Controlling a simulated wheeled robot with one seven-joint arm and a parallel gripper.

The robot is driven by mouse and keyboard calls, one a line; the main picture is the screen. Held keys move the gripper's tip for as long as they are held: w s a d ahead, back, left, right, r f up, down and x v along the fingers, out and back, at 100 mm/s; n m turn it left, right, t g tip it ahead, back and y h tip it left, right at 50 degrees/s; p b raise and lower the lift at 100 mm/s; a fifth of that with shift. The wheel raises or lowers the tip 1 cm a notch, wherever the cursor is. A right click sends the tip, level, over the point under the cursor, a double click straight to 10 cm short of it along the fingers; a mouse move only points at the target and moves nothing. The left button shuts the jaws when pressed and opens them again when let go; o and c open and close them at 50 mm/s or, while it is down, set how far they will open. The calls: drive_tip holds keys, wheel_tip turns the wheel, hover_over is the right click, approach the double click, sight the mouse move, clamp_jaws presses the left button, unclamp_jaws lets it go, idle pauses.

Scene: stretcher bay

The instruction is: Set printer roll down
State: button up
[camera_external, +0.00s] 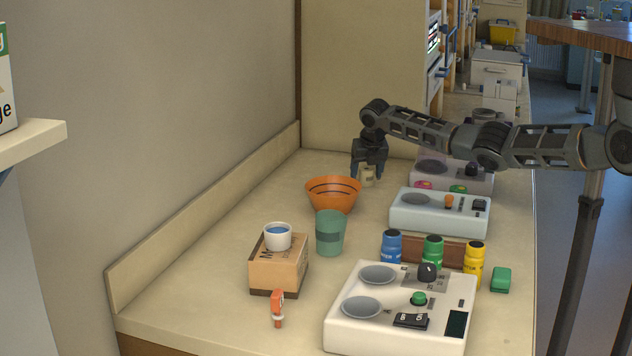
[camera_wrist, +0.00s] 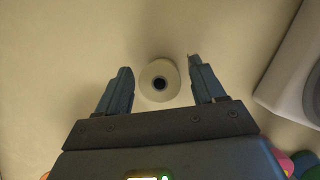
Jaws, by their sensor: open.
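The printer roll (camera_wrist: 147,88) is a pale cream cylinder with a dark centre hole. In the wrist view it rests on the counter between the two fingers. My gripper (camera_wrist: 158,84) is open, with a gap showing on each side of the roll. In the external view the roll (camera_external: 367,176) stands upright at the far part of the counter, just below my gripper (camera_external: 367,175), and the fingers partly hide it.
An orange bowl (camera_external: 333,194) and a green cup (camera_external: 330,233) stand nearer the camera. Grey-white consoles (camera_external: 440,222) line the right side; one edge also shows in the wrist view (camera_wrist: 283,75). The counter left of the roll is clear.

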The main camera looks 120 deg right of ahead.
drive_tip(key=shift+r, duration=0.1)
drive_tip(key=v, duration=1.2)
